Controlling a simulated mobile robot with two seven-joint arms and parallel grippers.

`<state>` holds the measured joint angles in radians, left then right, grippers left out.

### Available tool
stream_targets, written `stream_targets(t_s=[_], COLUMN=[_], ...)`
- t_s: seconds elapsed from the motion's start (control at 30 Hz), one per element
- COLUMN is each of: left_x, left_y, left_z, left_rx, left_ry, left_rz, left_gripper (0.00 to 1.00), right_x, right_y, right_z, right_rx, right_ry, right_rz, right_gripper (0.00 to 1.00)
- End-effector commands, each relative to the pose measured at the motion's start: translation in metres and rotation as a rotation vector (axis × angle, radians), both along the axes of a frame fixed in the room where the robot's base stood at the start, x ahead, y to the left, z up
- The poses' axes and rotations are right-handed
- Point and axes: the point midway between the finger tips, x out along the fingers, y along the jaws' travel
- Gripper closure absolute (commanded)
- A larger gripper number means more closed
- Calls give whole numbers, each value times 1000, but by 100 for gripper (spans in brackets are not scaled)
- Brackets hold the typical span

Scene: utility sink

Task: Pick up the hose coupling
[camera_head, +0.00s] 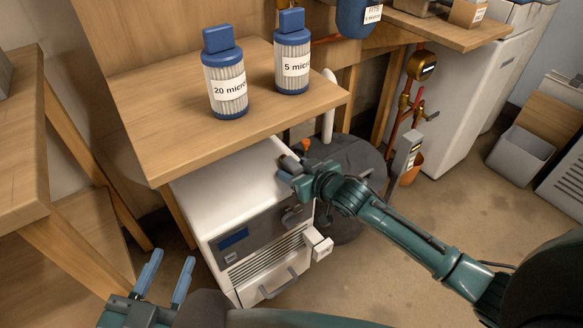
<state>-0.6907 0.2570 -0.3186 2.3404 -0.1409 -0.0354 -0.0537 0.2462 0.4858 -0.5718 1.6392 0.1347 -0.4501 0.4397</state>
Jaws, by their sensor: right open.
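My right gripper (287,172) reaches in from the right, at the right edge of the white cabinet's top. Its jaws are open. A small dark, rounded piece (291,162) shows right at its fingertips; it may be the hose coupling, but it is too small and too covered to be sure. I cannot tell whether the fingers touch it. My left gripper (166,278) is at the lower left, its two blue-grey fingers wide apart and empty, well away from the cabinet top.
The white cabinet (225,190) stands under a wooden shelf (165,125) bearing two blue-capped filters, labelled 20 micron (226,88) and 5 micron (292,68). A dark round tank (352,160) stands behind my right gripper.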

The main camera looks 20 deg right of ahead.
Motion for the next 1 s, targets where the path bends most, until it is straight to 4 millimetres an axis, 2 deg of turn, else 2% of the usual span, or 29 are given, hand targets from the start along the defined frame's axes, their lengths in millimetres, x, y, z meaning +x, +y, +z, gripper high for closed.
stream_targets(t_s=[0.07, 0.67, 0.87, 1.0], left_x=[0, 0, 0, 0], left_y=[0, 0, 0, 1], left_z=[0, 0, 0, 4], left_rx=[0, 1, 2, 2], left_ry=[0, 2, 1, 18], left_rz=[0, 0, 0, 3], left_gripper=[64, 64, 64, 64], right_x=[0, -1, 0, 0], right_y=[0, 0, 0, 0], right_z=[0, 0, 1, 13], right_rx=[0, -1, -1, 1], right_ry=[0, 0, -1, -4], right_rz=[0, 0, 0, 1], right_gripper=[45, 94, 94, 94])
